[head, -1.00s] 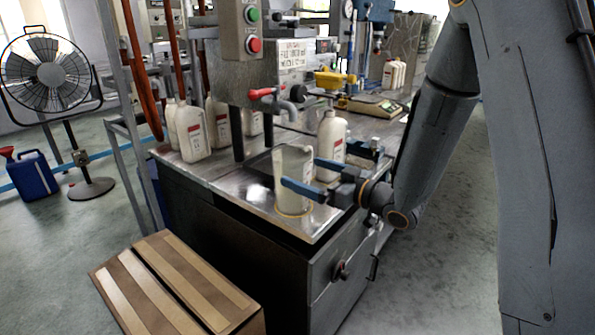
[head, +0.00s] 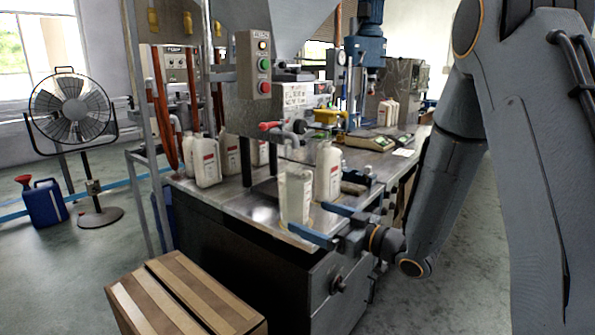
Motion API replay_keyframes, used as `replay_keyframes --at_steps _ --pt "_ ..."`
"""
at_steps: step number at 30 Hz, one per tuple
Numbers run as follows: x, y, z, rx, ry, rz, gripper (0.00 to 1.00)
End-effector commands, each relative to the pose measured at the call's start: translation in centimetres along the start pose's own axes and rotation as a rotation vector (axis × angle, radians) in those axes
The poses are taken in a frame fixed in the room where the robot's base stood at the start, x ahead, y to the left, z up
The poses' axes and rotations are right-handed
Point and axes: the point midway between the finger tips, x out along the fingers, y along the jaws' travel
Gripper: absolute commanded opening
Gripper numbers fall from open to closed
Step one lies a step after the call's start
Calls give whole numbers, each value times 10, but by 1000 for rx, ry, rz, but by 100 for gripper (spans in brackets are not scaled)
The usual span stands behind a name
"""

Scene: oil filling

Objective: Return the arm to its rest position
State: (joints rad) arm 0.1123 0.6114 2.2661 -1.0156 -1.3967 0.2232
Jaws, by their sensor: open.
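My gripper (head: 322,222) is in the head view at the right front corner of the metal workbench (head: 235,203). Its two blue fingers are spread apart and point left. A translucent beaker-like container (head: 294,195) stands on the bench just beyond the fingers. I cannot tell whether the near finger touches it. A white bottle with a red label (head: 328,172) stands upright right behind that container. My arm comes in from the right side of the picture.
Several white bottles (head: 206,162) stand at the bench's left. A filling machine with a button box (head: 253,65) rises above. A fan (head: 72,112) and a blue can (head: 45,203) stand left. Floor on the right is clear.

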Motion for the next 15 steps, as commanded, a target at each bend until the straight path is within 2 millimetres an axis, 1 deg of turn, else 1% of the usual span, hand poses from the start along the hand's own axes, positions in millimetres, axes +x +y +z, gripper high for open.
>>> replay_keyframes --at_steps 2,8,15 --pt "0 0 0 0 0 0 100" --pt "-2 11 6 -14 -75 63 100" --pt "-10 29 16 -24 -197 168 100"
